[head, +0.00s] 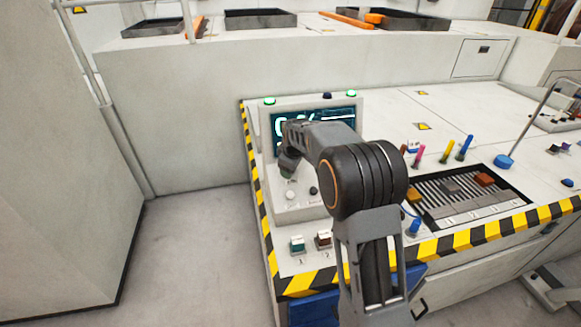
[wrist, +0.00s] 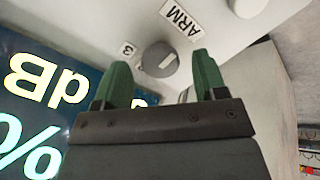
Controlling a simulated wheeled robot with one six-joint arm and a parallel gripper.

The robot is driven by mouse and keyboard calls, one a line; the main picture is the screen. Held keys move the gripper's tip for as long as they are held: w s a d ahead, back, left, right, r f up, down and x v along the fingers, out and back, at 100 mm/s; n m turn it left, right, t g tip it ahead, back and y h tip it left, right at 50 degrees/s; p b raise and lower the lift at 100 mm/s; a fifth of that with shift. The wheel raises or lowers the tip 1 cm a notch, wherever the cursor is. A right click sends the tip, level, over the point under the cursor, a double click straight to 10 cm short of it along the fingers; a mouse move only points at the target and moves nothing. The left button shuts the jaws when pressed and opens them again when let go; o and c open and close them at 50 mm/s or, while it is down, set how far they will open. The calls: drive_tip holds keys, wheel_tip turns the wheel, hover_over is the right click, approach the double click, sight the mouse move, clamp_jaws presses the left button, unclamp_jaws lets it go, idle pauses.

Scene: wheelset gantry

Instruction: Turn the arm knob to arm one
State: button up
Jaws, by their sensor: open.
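The arm knob (wrist: 159,61) is a round grey dial with a pale pointer mark, on a white panel in the wrist view. A label reading ARM (wrist: 180,18) is beside it, and a small label 3 (wrist: 128,50) is on its other side. My gripper (wrist: 156,78) is open, with its two green fingers apart and the knob showing between and beyond their tips. I cannot tell whether they touch it. In the head view my gripper (head: 287,168) is at the console's screen box, and my arm hides the knob there.
A lit screen (wrist: 35,95) is close beside my gripper in the wrist view. In the head view, a white knob (head: 290,194) and a dark knob (head: 313,190) are below the gripper. Coloured levers (head: 447,152) and a slotted panel (head: 455,192) stand to the right. Floor is clear at left.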

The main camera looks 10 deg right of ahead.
drive_tip(key=v, duration=1.3)
drive_tip(key=s+f+m+p, duration=0.1)
drive_tip(key=s+m, duration=0.4)
drive_tip(key=s, duration=0.8)
drive_tip(key=s+f+m+p, duration=0.2)
drive_tip(key=s+m, duration=0.3)
drive_tip(key=s, duration=0.9)
drive_tip(key=shift+a+g+p, duration=0.2)
drive_tip(key=shift+g+p, duration=0.2)
drive_tip(key=shift+p, duration=0.3)
